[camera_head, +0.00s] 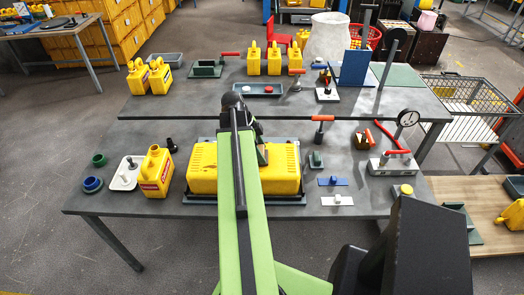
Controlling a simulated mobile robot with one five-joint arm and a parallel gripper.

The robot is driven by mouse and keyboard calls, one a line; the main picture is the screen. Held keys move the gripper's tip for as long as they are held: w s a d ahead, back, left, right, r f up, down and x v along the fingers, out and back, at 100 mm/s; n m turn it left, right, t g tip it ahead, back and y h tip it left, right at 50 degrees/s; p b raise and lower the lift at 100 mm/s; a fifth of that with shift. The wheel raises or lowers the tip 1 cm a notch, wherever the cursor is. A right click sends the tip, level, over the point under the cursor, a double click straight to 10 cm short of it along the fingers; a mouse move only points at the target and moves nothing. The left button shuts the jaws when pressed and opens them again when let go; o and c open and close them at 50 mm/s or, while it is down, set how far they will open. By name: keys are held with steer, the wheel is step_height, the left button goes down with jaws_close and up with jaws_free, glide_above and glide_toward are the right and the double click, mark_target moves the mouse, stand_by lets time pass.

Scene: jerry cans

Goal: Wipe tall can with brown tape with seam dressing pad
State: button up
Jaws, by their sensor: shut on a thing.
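A large yellow can (203,170) lies in a dark tray in the middle of the near table. My arm covers its middle. My gripper (260,138) is over the can's far side and mostly hidden behind my own arm. It is shut on a small dark green and tan piece (262,155), which looks like the seam dressing pad. I cannot tell whether the pad touches the can. An upright yellow can (153,176) with a reddish-brown band stands left of the tray. It may be the tall can with brown tape; the band is too small to be sure.
More yellow cans (254,60) stand on the far table. Left are a white plate (127,173) and a blue ring (92,184).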

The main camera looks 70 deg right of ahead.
steer(key=shift+s+r+p, duration=0.1)
steer(key=shift+r+p, duration=2.45)
steer(key=shift+r, duration=0.3)
step_height(320, 180, up, 3)
steer(key=p, duration=0.3)
steer(key=shift+r, duration=0.15)
